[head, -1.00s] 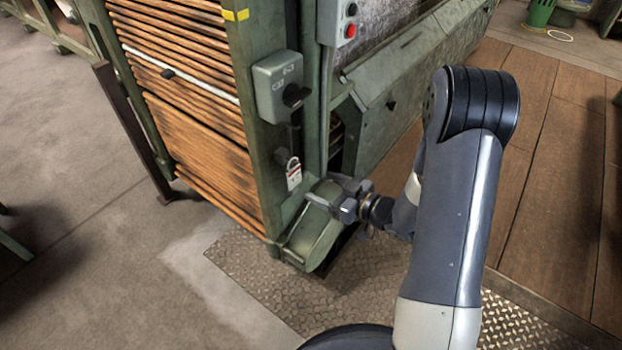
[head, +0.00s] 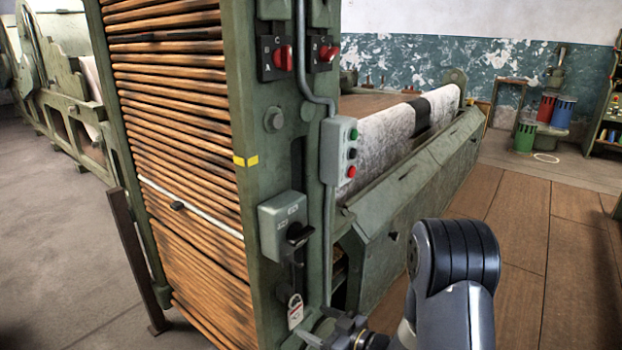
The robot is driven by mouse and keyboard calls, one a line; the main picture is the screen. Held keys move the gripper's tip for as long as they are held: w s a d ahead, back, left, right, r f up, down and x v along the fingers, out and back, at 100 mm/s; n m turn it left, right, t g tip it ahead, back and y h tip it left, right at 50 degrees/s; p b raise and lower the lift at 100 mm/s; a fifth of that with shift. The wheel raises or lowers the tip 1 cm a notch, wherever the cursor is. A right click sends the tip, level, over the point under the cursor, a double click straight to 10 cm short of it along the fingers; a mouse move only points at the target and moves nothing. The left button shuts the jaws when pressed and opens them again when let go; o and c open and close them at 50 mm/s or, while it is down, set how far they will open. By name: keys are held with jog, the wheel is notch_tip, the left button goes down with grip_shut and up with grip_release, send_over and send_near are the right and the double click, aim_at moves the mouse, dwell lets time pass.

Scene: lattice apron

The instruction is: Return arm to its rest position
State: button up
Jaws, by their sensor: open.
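My gripper (head: 335,337) is at the bottom edge of the head view, partly cut off by the frame. It is near the foot of the green machine post (head: 237,120), just right of and below a white tagged padlock (head: 295,310). Its jaws are open, and I see nothing held between them. My arm (head: 455,290) comes up from the lower right, bends at a dark ribbed elbow and reaches left toward the post. Whether the gripper touches the machine cannot be told.
A grey switch box (head: 283,228) with a black handle sits above the padlock. A button box (head: 339,152) and red rotary switches (head: 283,58) are higher up. A dark upright bar (head: 135,262) stands left. Wooden floor (head: 530,235) is open at right; drums (head: 525,136) stand far back.

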aim_at(296, 310)
jog(key=x, duration=0.5)
jog(key=shift+w+a+r, duration=0.25)
jog(key=shift+w+a, duration=0.05)
jog(key=shift+s+d+r, duration=0.1)
jog(key=shift+f+b, duration=0.3)
jog(key=shift+f, duration=0.05)
jog(key=p+v, duration=0.2)
jog(key=v, duration=0.9)
jog(key=b+x, duration=0.2)
jog(key=x, duration=0.9)
jog(key=shift+f, duration=0.15)
jog(key=shift+r+p, duration=0.45)
jog(key=shift+r, duration=0.05)
jog(key=f+v, duration=0.1)
jog(key=v, duration=0.7)
jog(key=shift+s+d+f, duration=0.15)
jog(key=shift+s+d, duration=0.05)
jog(key=shift+d, duration=0.05)
jog(key=shift+p, duration=0.3)
